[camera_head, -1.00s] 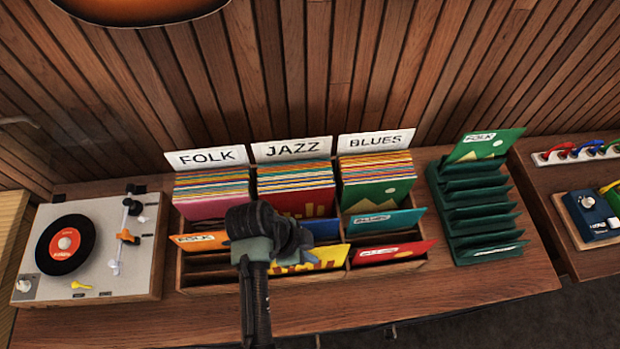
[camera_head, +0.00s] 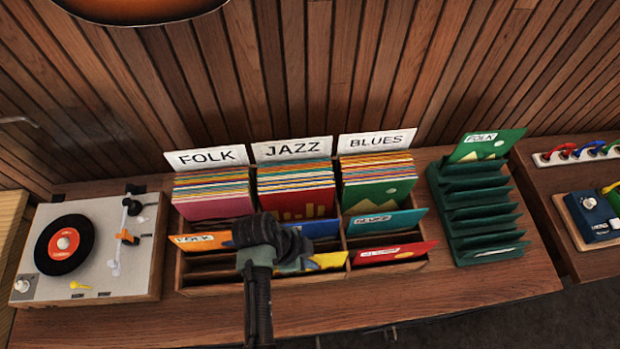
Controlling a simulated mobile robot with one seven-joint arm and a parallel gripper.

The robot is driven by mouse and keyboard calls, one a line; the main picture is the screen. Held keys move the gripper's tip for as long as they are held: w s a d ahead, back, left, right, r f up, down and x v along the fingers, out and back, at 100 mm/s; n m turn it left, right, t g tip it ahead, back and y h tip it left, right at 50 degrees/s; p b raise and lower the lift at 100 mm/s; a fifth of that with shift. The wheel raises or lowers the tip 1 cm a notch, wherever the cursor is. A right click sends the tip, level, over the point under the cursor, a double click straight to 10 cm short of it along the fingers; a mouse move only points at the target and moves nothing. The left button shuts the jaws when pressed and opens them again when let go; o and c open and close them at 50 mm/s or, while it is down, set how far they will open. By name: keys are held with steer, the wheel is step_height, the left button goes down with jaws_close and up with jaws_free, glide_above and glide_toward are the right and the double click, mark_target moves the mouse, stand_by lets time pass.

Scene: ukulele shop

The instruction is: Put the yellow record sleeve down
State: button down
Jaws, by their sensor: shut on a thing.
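The yellow record sleeve (camera_head: 330,261) is at the front of the middle JAZZ column of the wooden record bin (camera_head: 230,290). Only its upper right part shows, and my gripper hides the rest. My gripper (camera_head: 300,262) is shut on the sleeve, coming from the front. The sleeve's lower edge is hidden, so I cannot tell whether it touches the bin floor.
A blue sleeve (camera_head: 322,229) stands just behind. An orange FOLK sleeve (camera_head: 200,240) is to the left, a red sleeve (camera_head: 393,253) to the right. A turntable (camera_head: 140,285) stands left, a green rack (camera_head: 475,215) right.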

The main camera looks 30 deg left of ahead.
steer(key=c, duration=1)
jaws_free()
steer(key=shift+r, duration=0.1)
steer(key=v, duration=1.3)
steer(key=shift+w+b, duration=0.1)
steer(key=shift+b, duration=0.2)
steer(key=shift+r, duration=0.1)
